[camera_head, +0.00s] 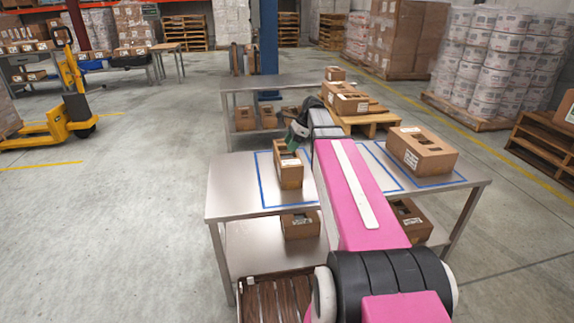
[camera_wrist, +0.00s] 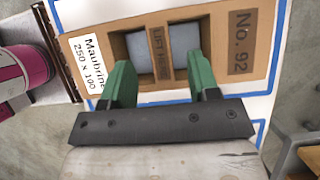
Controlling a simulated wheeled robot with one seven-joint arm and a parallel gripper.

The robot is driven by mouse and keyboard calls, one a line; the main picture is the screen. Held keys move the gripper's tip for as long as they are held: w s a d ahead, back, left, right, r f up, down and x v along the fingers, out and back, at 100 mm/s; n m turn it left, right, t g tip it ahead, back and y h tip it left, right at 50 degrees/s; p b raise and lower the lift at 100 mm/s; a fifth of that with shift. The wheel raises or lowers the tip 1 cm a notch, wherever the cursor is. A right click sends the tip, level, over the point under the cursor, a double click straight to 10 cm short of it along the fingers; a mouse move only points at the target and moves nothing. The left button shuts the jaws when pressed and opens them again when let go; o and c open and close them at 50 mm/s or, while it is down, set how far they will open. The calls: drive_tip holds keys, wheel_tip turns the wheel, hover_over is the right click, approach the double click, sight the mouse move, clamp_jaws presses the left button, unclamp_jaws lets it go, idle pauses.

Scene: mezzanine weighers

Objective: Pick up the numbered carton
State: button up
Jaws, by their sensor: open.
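The numbered carton (camera_wrist: 208,25) is brown with two square openings, a strip between them, a white "Maubrine 250 x 100" label and "No. 92" printed at the right. In the head view a narrow carton (camera_head: 289,178) stands on the steel table (camera_head: 235,180) inside a blue taped outline, seemingly the same one. My gripper (camera_wrist: 159,72) is open over the carton, its two green fingers apart and overlapping the openings' near edges in the picture. Nothing is between them but the strip and openings. I cannot tell whether the fingertips touch it. In the head view my gripper (camera_head: 296,137) is partly hidden by my pink arm.
Another labelled carton (camera_head: 425,151) stands at the table's right in its own blue outline. Cartons (camera_head: 300,226) sit on the lower shelf. A second steel table (camera_head: 250,84) and a wooden pallet (camera_head: 372,122) with cartons lie behind.

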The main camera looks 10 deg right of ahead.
sight(287, 152)
drive_tip(key=x, duration=0.4)
drive_tip(key=shift+d+f, duration=0.15)
drive_tip(key=shift+f, duration=0.2)
clamp_jaws()
drive_tip(key=shift+r, duration=0.1)
